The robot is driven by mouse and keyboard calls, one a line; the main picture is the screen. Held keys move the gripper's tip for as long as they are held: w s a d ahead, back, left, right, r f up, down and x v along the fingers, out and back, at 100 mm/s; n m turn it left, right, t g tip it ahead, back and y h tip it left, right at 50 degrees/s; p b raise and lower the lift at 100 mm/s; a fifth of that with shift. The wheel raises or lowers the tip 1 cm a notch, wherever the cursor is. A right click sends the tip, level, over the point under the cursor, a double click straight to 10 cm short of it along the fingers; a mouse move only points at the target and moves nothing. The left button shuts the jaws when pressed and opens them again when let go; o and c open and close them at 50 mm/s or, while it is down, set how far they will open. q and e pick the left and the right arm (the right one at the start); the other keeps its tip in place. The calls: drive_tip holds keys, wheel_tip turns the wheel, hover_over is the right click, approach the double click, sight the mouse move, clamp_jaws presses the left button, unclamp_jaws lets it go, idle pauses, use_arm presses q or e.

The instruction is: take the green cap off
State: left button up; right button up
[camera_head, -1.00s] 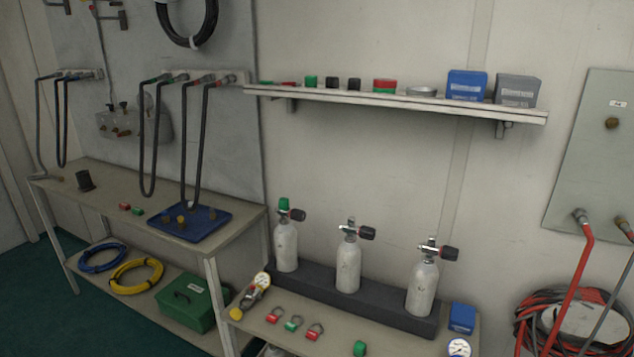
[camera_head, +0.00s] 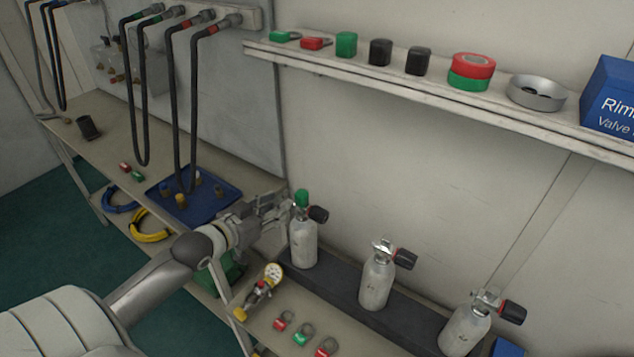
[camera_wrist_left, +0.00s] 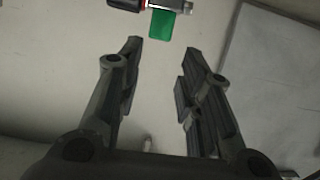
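The green cap (camera_head: 302,197) sits on top of the valve of the leftmost white cylinder (camera_head: 303,245), which stands upright in a dark rack. A black valve knob (camera_head: 318,214) sticks out to the right of it. My left gripper (camera_head: 284,203) is just left of the cap, at about its height. In the left wrist view the two fingers (camera_wrist_left: 162,58) are apart with nothing between them, and the green cap (camera_wrist_left: 162,24) lies beyond their tips. My right gripper is not in either view.
Two more cylinders (camera_head: 377,280) (camera_head: 467,325) without caps stand to the right in the dark rack (camera_head: 345,306). A shelf (camera_head: 400,92) with caps and tape runs above. A blue tray (camera_head: 190,210) lies on the left bench.

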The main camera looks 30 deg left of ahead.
sight(300, 194)
use_arm(q)
drive_tip(key=shift+p+x, duration=0.55)
drive_tip(key=shift+x, duration=2)
drive_tip(key=shift+w, duration=0.35)
drive_tip(key=p+x, duration=0.1)
drive_tip(key=x, duration=0.2)
drive_tip(key=shift+w+d+f, duration=0.1)
drive_tip(key=shift+w, duration=0.05)
drive_tip(key=shift+w+f, duration=0.2)
drive_tip(key=shift+w, duration=0.15)
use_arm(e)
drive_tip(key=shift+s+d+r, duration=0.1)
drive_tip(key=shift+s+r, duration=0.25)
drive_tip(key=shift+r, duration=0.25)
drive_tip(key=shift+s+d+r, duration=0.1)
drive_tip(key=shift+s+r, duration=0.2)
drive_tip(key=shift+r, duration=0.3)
use_arm(q)
drive_tip(key=shift+s, duration=0.1)
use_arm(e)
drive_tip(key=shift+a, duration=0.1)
use_arm(q)
drive_tip(key=c, duration=0.4)
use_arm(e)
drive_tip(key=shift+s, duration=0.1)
